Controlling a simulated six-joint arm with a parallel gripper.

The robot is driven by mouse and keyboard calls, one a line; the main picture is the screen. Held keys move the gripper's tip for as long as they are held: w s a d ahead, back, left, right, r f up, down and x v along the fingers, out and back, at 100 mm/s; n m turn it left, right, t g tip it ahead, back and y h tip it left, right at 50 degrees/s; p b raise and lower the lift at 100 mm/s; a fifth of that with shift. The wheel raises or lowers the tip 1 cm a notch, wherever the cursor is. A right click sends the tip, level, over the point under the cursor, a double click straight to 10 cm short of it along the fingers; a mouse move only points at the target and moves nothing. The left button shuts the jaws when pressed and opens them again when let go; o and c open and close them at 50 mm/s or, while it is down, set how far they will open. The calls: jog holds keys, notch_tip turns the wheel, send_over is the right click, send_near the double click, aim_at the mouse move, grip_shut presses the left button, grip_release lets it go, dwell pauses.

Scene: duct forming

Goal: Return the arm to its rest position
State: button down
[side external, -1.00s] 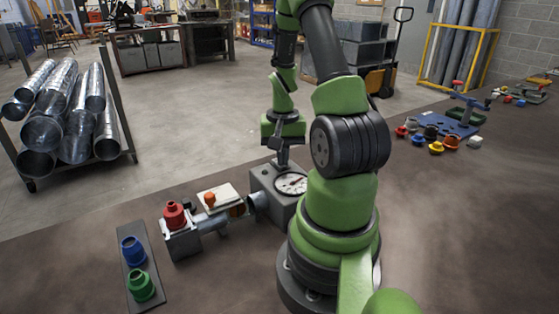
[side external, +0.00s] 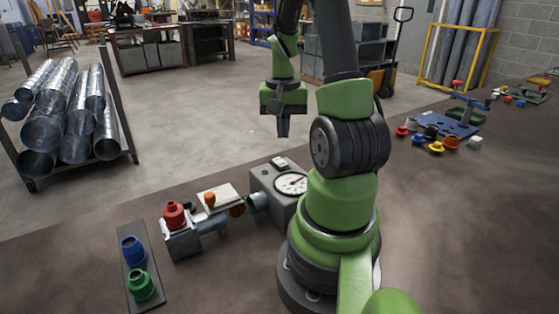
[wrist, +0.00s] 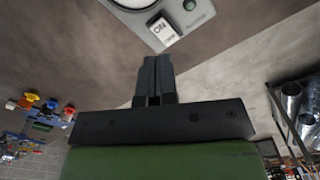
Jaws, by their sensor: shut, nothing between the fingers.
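My gripper (side external: 283,128) hangs in the air above and beyond the grey gauge box, pointing down, apart from everything. In the wrist view my gripper (wrist: 155,62) has its two dark fingers together with nothing between them. The grey box (side external: 262,181) has a round white dial (side external: 291,183) and a small switch on top. In the wrist view the switch (wrist: 163,30) is a white rocker marked ON, beside a green round button or lamp (wrist: 189,5). My arm is raised over the bench.
A forming fixture with a red fitting (side external: 174,214) stands left of the box. Blue (side external: 133,250) and green (side external: 141,285) fittings sit on a dark strip at the bench's left. Colored parts and a blue fixture (side external: 445,123) lie at the right. Air around my gripper is clear.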

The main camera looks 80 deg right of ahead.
jog(key=shift+r, duration=0.1)
dwell(0.4)
jog(key=w+a+r+n+t+h, duration=0.1)
jog(key=w+a+r+n+t, duration=0.35)
jog(key=a+r, duration=0.65)
jog(key=s+a+r+n+t+y, duration=0.1)
jog(key=a+r+n, duration=0.1)
jog(key=a, duration=0.5)
jog(key=s+a+r+n+t+y, duration=0.1)
jog(key=s+a+r+n+y, duration=0.1)
jog(key=a+n, duration=0.2)
jog(key=a, duration=0.2)
jog(key=shift+a+t, duration=0.35)
jog(key=shift+n, duration=0.25)
